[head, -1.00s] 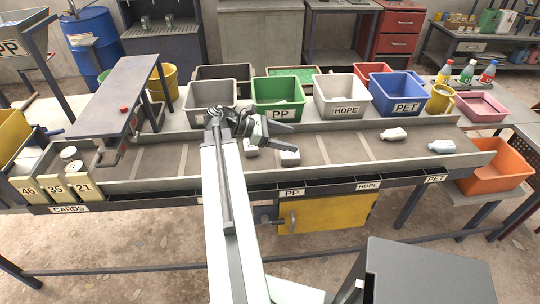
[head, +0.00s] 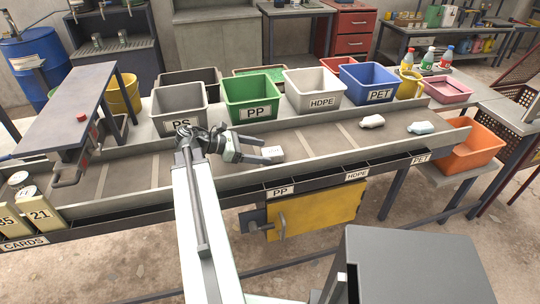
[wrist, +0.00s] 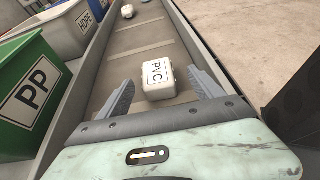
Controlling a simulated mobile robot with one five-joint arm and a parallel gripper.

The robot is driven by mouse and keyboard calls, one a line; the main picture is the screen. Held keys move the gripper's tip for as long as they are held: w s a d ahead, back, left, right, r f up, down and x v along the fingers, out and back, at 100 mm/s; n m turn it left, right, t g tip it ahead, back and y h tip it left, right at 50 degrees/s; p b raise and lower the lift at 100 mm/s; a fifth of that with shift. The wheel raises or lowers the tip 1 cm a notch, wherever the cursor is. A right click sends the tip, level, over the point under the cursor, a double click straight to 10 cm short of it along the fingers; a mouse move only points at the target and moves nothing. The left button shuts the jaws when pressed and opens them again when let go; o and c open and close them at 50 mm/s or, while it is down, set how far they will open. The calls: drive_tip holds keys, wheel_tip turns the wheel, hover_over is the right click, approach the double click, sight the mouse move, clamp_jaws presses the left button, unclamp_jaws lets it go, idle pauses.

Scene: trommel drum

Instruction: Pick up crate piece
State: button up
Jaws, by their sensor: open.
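A white block (wrist: 160,84) with a black-framed PVC label lies on the grey conveyor belt; it is the piece nearest my gripper, though I cannot tell from its look whether it is the crate piece. It also shows in the head view as a small white block (head: 271,153). My gripper (wrist: 160,76) is open, with one grey finger on each side of the block in the wrist view. I see gaps between the fingers and the block, so nothing is held. In the head view my gripper (head: 265,148) is low over the belt, its fingers pointing right.
Bins marked PS (head: 180,107), PP (head: 251,98), HDPE (head: 315,91) and PET (head: 370,85) stand behind the belt. A white bottle (head: 371,121) and a pale bottle (head: 420,127) lie farther right on the belt. Low side walls edge the belt. An orange bin (head: 470,145) stands past its end.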

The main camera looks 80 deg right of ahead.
sight(266, 152)
drive_tip(key=b+x, duration=0.1)
drive_tip(key=x, duration=0.1)
drive_tip(key=b+x, duration=0.1)
drive_tip(key=x, duration=0.1)
drive_tip(key=shift+w+d+f, duration=0.1)
drive_tip(key=shift+d+f, duration=0.15)
drive_tip(key=shift+f, duration=0.15)
drive_tip(key=shift+s+d, duration=0.1)
drive_tip(key=shift+s, duration=0.2)
drive_tip(key=shift+r, duration=0.1)
drive_tip(key=c, duration=1.5)
drive_tip(key=shift+r, duration=0.1)
wheel_tip(266, 152, up, 10)
drive_tip(key=p, duration=1)
